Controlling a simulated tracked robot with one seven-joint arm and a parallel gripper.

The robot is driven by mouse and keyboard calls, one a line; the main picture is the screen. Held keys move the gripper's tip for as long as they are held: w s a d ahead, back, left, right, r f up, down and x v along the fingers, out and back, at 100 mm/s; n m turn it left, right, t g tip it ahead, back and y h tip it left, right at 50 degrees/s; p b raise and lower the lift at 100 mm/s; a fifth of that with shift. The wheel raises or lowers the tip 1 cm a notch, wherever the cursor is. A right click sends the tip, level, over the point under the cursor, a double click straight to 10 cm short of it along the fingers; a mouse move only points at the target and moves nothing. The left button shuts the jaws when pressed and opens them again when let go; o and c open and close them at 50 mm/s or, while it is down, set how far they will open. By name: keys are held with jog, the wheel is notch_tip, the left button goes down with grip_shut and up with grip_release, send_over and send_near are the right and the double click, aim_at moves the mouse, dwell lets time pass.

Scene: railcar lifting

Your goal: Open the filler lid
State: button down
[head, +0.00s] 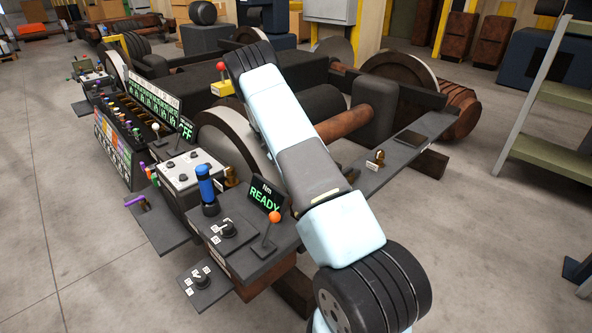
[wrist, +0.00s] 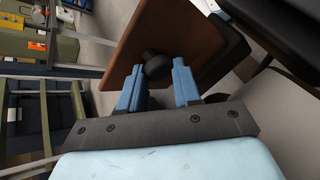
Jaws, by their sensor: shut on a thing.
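In the wrist view a flat brown panel (wrist: 188,26), which looks like the filler lid, stands tilted in front of my gripper (wrist: 158,74). A dark round knob (wrist: 155,63) sticks out from its face. The two blue fingers are on either side of the knob, shut on it. The knob's stem and the lower part of the panel are partly hidden by the fingers. I cannot see the hinge clearly. In the head view my arm covers the gripper, and I cannot make out the lid there.
A console with an orange-knobbed lever (head: 274,217), a READY display (head: 265,198) and a blue handle (head: 206,187) stands left of my arm. Large wheels (head: 398,75) and axles lie behind it. A green shelf rack (head: 552,142) is at right. The floor at left is clear.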

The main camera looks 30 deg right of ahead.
jog(key=shift+s+a+f, duration=0.15)
jog(key=shift+a+f, duration=0.2)
jog(key=shift+f, duration=0.1)
jog(key=c, duration=1)
grip_release()
jog(key=shift+c, duration=0.2)
jog(key=shift+o, duration=1.3)
jog(key=shift+d+r, duration=0.1)
jog(key=shift+d, duration=0.05)
jog(key=shift+r, duration=0.1)
